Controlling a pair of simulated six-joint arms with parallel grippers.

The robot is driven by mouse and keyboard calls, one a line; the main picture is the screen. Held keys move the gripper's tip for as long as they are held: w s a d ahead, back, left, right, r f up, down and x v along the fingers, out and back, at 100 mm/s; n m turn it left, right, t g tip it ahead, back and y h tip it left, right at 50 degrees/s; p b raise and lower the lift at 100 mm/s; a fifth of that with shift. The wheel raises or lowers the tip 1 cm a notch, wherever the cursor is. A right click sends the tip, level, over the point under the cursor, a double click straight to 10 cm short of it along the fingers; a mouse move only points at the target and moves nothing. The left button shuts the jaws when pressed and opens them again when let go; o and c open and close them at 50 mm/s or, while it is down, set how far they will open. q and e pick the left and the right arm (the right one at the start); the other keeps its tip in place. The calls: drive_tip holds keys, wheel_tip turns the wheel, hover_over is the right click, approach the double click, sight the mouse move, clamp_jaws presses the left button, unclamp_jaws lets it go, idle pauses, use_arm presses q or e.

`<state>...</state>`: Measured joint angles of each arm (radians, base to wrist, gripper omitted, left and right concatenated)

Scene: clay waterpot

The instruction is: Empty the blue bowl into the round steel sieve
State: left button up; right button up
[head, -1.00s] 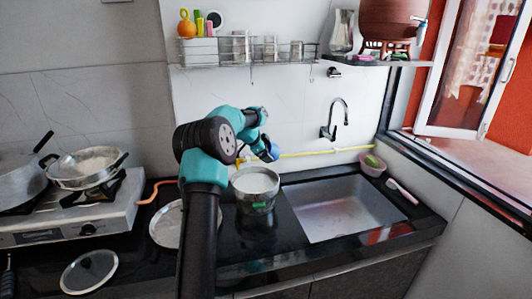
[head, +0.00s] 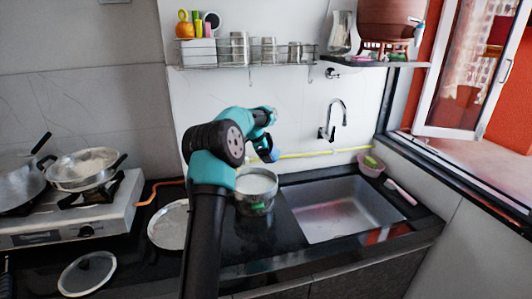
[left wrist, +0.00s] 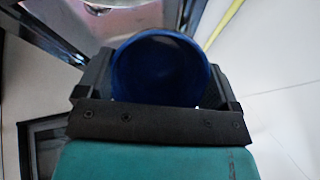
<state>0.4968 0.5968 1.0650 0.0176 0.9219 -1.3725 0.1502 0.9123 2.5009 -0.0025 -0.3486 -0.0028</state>
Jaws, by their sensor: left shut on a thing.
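The blue bowl (head: 266,154) is small and partly hidden by my left gripper in the head view. In the left wrist view the blue bowl (left wrist: 160,68) sits between the fingers, its round face dark; I cannot tell what it holds. My left gripper (left wrist: 158,85) is shut on the bowl, above and behind a round steel vessel (head: 258,203) on the black counter. This vessel looks like the sieve, with a pale inside. The bowl's tilt is too small to judge. My right gripper is not in view.
A sink (head: 345,210) lies to the right, with a tap (head: 333,122) behind it. A flat steel plate (head: 168,225) lies left of the arm. A stove (head: 65,215) carries a steel pan (head: 85,183). A wire shelf (head: 250,63) hangs above.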

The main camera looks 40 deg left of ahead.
use_arm(q)
drive_tip(key=shift+w+d+g+y, duration=0.15)
drive_tip(key=shift+g+y, duration=0.25)
drive_tip(key=shift+g, duration=0.3)
drive_tip(key=shift+w, duration=0.1)
drive_tip(key=shift+w+g+y, duration=0.1)
drive_tip(key=shift+g+y, duration=0.4)
drive_tip(key=shift+g, duration=0.6)
drive_tip(key=shift+w+g+y, duration=0.1)
drive_tip(key=shift+g+y, duration=0.2)
drive_tip(key=shift+g, duration=0.4)
drive_tip(key=shift+g+y, duration=0.3)
drive_tip(key=shift+g, duration=0.2)
drive_tip(key=shift+f, duration=0.1)
